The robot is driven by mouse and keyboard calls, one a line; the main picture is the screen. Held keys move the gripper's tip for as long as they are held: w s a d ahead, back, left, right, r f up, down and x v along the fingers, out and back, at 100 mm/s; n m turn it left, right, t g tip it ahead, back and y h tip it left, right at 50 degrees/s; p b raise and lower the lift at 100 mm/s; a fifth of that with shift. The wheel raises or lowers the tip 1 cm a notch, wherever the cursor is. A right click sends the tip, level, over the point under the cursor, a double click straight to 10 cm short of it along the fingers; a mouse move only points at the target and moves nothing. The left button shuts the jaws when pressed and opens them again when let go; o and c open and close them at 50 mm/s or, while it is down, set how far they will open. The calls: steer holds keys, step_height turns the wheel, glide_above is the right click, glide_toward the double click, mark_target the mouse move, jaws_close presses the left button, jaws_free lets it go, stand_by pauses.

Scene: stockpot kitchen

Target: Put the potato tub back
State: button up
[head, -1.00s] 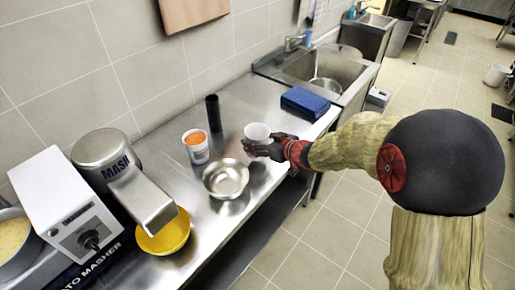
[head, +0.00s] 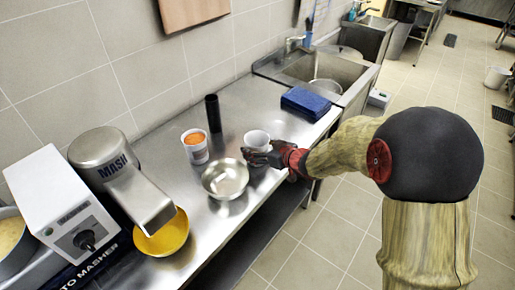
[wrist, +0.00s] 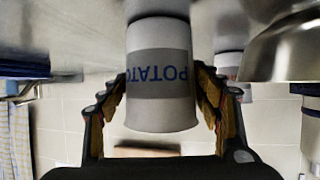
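The potato tub (head: 257,138) is a small white tub at the counter's front part, right of the metal bowl. In the wrist view the tub (wrist: 160,110) appears upside down with a grey band lettered "POTATO". My gripper (head: 262,155) comes from the right and its fingers (wrist: 161,88) lie on both sides of the tub, closed against it. The tub's base is at or just above the steel counter; I cannot tell whether it touches. The tub looks upright.
A tub with orange contents (head: 195,148) and a black cylinder (head: 213,113) stand behind. The steel bowl (head: 225,179) is close left. The masher (head: 125,185) with a yellow bowl (head: 162,235) is farther left. A blue box (head: 311,103) lies near the sink (head: 320,68).

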steer(key=shift+o, duration=1.4)
steer(key=shift+r, duration=0.15)
steer(key=shift+r+p, duration=0.15)
steer(key=shift+p, duration=0.35)
steer(key=p+v, duration=0.2)
steer(key=v, duration=1)
steer(key=s+a+r+m+g, duration=0.15)
steer(key=s+r, duration=0.25)
steer(key=s, duration=0.5)
steer(key=s+a+r+g, duration=0.1)
steer(key=s+r+g, duration=0.25)
steer(key=s, duration=0.55)
steer(key=s+d+r+m+h, duration=0.3)
steer(key=s+d+m+h, duration=0.3)
steer(key=s+d, duration=0.5)
steer(key=d+h, duration=0.2)
steer(key=d, duration=0.2)
steer(key=shift+s+m+t, duration=0.3)
steer(key=shift+m+t, duration=0.05)
steer(key=shift+t, duration=0.05)
